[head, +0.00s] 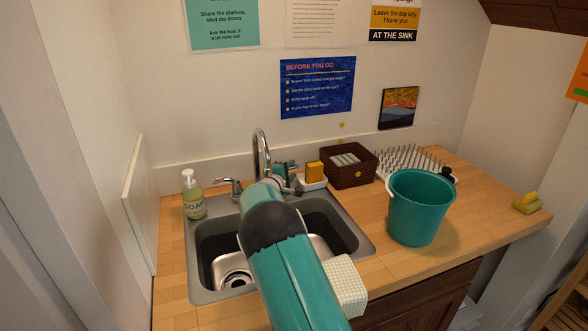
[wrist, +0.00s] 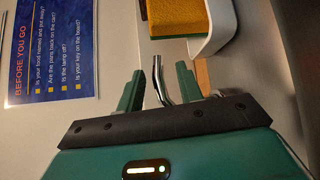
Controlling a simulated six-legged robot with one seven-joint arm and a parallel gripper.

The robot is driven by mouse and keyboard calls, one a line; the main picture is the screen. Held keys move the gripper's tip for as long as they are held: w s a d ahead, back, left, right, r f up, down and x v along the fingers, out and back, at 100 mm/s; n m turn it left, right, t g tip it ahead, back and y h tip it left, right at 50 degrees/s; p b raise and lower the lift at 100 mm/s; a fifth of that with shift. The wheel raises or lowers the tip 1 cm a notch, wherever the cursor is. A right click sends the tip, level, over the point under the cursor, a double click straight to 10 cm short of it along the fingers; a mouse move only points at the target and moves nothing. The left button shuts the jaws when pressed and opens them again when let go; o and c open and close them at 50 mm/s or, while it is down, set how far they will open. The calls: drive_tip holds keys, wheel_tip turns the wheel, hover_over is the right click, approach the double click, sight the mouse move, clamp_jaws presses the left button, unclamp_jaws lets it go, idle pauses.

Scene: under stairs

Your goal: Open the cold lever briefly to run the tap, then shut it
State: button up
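The chrome tap (head: 261,152) stands at the back of the sink, with a lever handle (head: 231,186) to its left. The lever to its right is mostly hidden behind my arm and gripper. My gripper (head: 286,170) is just right of the spout. In the wrist view, my gripper (wrist: 159,85) has its two teal fingers apart. A thin, bent chrome piece, which looks like the right lever (wrist: 160,78), stands between them with visible gaps on both sides. I cannot tell which lever is cold. No running water is visible, though my arm covers part of the basin.
A soap bottle (head: 194,196) stands left of the sink (head: 196,262). A sponge (head: 314,171) in a white holder (head: 313,185) is close beside my gripper. A dark basket (head: 350,178), a teal bucket (head: 419,207) and a spiked rack (head: 430,160) occupy the right counter. A cloth (head: 346,284) hangs at the front edge.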

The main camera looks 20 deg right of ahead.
drive_tip(key=shift+x, duration=1.45)
clamp_jaws()
drive_tip(key=shift+s, duration=0.1)
drive_tip(key=m+g+h, duration=0.1)
drive_tip(key=s+m+g+h, duration=0.1)
drive_tip(key=g, duration=0.1)
drive_tip(key=m+g+h, duration=0.1)
drive_tip(key=m+g, duration=0.1)
drive_tip(key=shift+s+a+h, duration=0.25)
drive_tip(key=shift+s+h, duration=0.05)
drive_tip(key=shift+s, duration=0.1)
drive_tip(key=shift+s+a+m+g+h, duration=0.1)
drive_tip(key=shift+s+m+g+h, duration=0.2)
drive_tip(key=shift+m+g, duration=0.45)
drive_tip(key=shift+s+a+m+g+h, duration=0.1)
drive_tip(key=shift+s+m+g+h, duration=0.25)
drive_tip(key=shift+g, duration=0.6)
drive_tip(key=shift+s+a+m+g, duration=0.15)
drive_tip(key=shift+m+g, duration=0.45)
drive_tip(key=shift+g, duration=0.1)
